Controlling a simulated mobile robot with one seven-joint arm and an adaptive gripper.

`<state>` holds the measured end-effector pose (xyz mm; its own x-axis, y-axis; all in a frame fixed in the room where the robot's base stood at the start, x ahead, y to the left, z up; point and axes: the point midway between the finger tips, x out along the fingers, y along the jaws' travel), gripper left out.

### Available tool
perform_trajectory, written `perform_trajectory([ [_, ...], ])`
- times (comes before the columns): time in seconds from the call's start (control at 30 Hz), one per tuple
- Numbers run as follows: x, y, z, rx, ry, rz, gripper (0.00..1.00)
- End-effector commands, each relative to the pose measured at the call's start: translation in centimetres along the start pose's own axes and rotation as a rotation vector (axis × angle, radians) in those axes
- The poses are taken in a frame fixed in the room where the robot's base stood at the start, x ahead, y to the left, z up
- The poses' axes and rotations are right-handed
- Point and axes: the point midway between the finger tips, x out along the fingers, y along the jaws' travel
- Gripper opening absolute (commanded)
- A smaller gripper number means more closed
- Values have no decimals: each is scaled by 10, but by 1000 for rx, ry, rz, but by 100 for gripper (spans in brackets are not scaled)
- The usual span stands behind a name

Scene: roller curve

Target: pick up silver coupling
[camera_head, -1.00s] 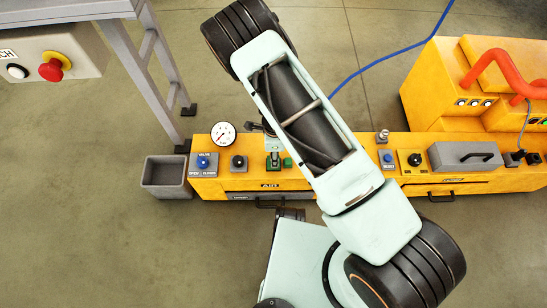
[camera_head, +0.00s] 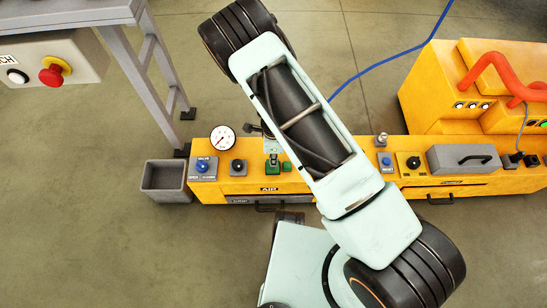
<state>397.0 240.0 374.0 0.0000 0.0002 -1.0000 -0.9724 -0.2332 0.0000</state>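A small silver fitting (camera_head: 381,139) stands upright at the back edge of the yellow bench, right of my arm; it looks like the silver coupling. Another silver piece (camera_head: 271,146) shows left of my arm, above a green block (camera_head: 273,167); I cannot tell whether it is a coupling or part of my gripper. My arm crosses the middle of the view and hides most of my gripper. Only a small dark part beside the arm, near the gauge, may belong to it. Its fingers, and whether they hold anything, cannot be made out.
The yellow bench (camera_head: 330,187) carries a pressure gauge (camera_head: 222,138), knobs and a grey handled box (camera_head: 463,158). A grey bin (camera_head: 166,181) stands at its left end. A yellow machine with red hoses (camera_head: 490,70) is at the right. A grey frame (camera_head: 158,70) rises at upper left.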

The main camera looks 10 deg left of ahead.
Motion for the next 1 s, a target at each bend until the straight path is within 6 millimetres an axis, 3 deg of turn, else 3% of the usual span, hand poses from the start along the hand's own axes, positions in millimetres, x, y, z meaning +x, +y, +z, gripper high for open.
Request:
perform_trajectory([
  [0.17,-31,3,0,1,-1,-1,0],
  [0.43,-90,55,-10,3,-2,1,0],
  [0.73,-108,113,-21,2,-2,1,0],
  [1.0,-119,134,-24,0,0,0,0],
])
